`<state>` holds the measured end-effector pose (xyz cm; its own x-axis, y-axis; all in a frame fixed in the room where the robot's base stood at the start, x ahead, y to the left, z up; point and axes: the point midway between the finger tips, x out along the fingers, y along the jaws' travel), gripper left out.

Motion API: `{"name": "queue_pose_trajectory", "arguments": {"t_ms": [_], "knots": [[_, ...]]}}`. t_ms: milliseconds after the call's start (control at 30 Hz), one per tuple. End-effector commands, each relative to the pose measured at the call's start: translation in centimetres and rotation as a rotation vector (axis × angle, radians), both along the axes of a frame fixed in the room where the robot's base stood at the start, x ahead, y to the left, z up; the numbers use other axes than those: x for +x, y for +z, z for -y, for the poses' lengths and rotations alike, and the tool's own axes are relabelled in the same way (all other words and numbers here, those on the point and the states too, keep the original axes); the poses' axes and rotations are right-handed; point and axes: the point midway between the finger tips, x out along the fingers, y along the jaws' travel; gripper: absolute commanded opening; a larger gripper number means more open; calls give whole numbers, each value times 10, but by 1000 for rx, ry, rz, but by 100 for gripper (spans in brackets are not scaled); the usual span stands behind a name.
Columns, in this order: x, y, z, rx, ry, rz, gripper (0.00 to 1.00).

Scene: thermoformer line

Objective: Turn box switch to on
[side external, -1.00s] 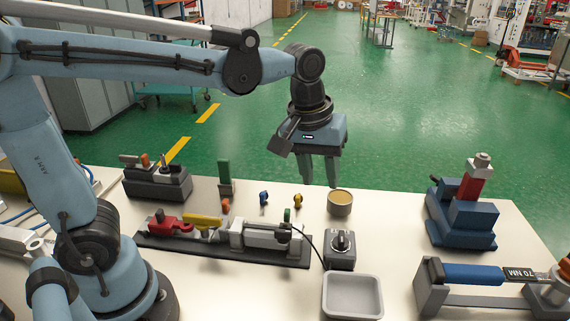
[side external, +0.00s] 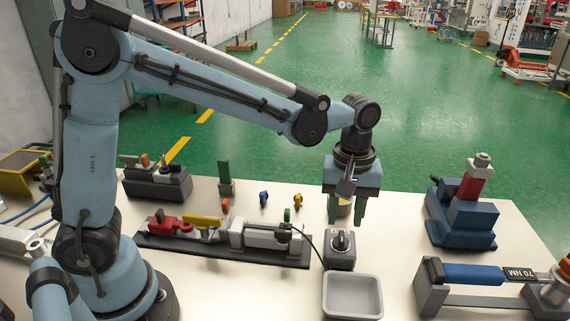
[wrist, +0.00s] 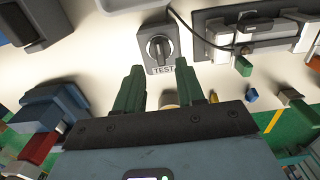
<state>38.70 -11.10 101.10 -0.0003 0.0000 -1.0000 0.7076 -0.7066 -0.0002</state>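The box switch (side external: 340,258) is a small grey box with a black rotary knob on top, standing on the white table. In the wrist view the box switch (wrist: 172,68) shows its knob (wrist: 159,48) with the grip bar roughly upright in the picture, and a label reading "TEST" on the near edge. My gripper (side external: 346,222) is above and just behind the box in the side view, pointing down. The fingers look apart from the knob.
A grey tray (side external: 352,316) stands in front of the switch. A clamp fixture (side external: 270,236) lies to its left, with a black cable running close to the box. A blue vise-like block (side external: 470,222) and a torque wrench (side external: 474,273) stand to the right. A round container is partly hidden behind my gripper.

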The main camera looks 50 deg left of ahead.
Motion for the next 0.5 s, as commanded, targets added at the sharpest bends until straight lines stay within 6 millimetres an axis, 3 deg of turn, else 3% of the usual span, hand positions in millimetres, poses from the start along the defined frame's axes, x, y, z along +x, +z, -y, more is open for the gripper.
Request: {"name": "queue_pose_trajectory", "arguments": {"t_ms": [233, 500], "knots": [[0, -35, 0, 0, 0, 0, 38], [0, -50, 0, -1, 0, 1, 38]]}}
